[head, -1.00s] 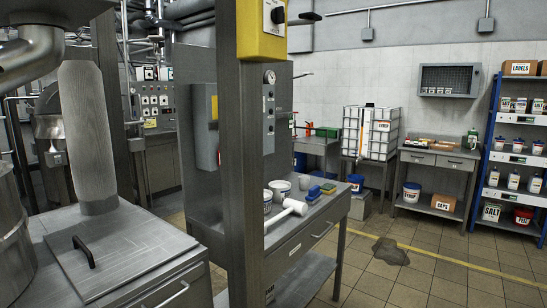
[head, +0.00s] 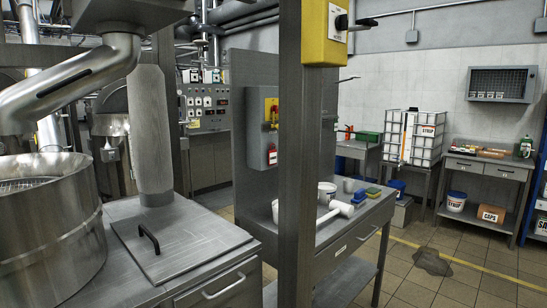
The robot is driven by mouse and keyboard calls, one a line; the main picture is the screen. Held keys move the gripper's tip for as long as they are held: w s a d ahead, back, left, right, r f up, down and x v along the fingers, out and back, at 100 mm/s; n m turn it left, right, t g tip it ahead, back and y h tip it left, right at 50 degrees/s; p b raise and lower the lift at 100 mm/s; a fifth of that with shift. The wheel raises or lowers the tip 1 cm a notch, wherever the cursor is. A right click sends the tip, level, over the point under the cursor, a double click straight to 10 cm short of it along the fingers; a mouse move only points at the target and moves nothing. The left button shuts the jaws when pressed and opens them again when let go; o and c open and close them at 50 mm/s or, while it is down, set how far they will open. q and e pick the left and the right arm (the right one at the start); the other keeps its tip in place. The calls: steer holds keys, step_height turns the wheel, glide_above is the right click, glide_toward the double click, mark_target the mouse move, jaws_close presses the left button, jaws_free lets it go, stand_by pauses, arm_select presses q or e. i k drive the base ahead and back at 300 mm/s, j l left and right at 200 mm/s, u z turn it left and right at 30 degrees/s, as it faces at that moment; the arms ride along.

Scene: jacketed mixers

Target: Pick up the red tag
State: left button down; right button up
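I cannot pick out the red tag for sure. A small red item (head: 272,155) shows low on the grey cabinet behind the post, too small to tell what it is. Above it a yellow panel (head: 271,113) carries a dark part with some red, also too small to make out. Neither of my grippers is in the head view.
A steel post (head: 301,180) with a yellow switch box (head: 325,35) stands close in front. A steel vessel (head: 50,225) and a lidded bench (head: 175,240) fill the left. A side table (head: 350,235) holds tubs and a white mallet (head: 337,211).

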mark_target(272, 154)
steer(key=l+u, duration=0.1)
steer(key=u, duration=0.25)
steer(key=i+l+u, duration=0.1)
steer(key=u, duration=0.25)
steer(key=l+u, duration=0.1)
steer(key=u, duration=0.3)
steer(key=i+l+u, duration=0.15)
steer(key=l+u, duration=0.25)
steer(key=l, duration=0.55)
steer(key=l+u, duration=0.45)
steer(key=l, duration=0.5)
